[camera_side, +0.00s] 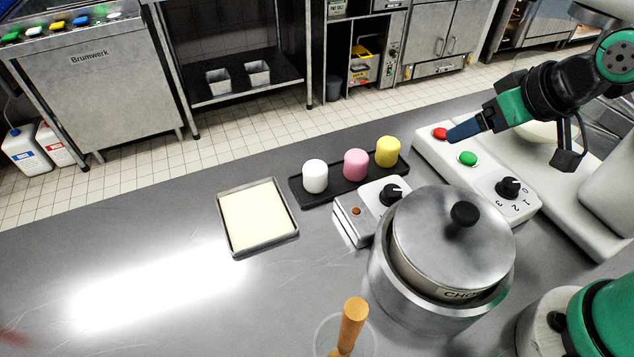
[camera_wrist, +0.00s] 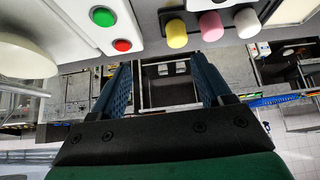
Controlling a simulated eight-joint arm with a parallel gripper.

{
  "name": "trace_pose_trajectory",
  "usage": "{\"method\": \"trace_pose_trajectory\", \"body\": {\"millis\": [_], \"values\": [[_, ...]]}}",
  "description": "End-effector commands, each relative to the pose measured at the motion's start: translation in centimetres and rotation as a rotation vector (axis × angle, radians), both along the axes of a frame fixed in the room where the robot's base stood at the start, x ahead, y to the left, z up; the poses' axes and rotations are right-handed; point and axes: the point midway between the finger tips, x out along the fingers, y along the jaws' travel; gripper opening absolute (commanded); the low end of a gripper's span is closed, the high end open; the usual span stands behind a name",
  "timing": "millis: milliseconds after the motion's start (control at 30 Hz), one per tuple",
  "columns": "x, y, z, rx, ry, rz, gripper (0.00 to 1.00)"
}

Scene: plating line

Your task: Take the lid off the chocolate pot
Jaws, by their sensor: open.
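The chocolate pot (camera_side: 424,285) is a round steel pot at the right of the counter in the side view, with part of its dark lettering showing. Its steel lid (camera_side: 430,235) with a black knob (camera_side: 465,214) sits on top. My gripper (camera_side: 462,133) is up and behind the pot, above the control panel, pointing left and apart from the lid. In the wrist view my gripper (camera_wrist: 163,85) shows two blue fingers wide apart with nothing between them. The pot and lid are not in the wrist view.
A control panel (camera_side: 525,205) with red and green buttons and a dial lies behind the pot. A black tray (camera_side: 334,194) holds white, pink and yellow marshmallow-like pieces. A cream-filled tray (camera_side: 222,217) lies left. A wooden-handled tool (camera_side: 352,322) stands in front. The counter's left is clear.

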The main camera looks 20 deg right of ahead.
Motion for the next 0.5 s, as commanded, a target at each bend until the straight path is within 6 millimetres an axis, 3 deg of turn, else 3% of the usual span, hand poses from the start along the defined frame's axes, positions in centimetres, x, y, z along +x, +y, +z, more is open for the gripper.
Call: {"method": "trace_pose_trajectory", "body": {"millis": [67,233,400,500], "values": [[-0.8,1.9,0.4,-0.018,0.061,0.105,0.71],[-4.8,6.7,1.9,-0.099,0.267,0.458,0.71],[-8.4,8.7,3.4,-0.165,0.401,0.699,0.71],[-9.1,9.0,3.3,-0.179,0.429,0.746,0.71]]}}
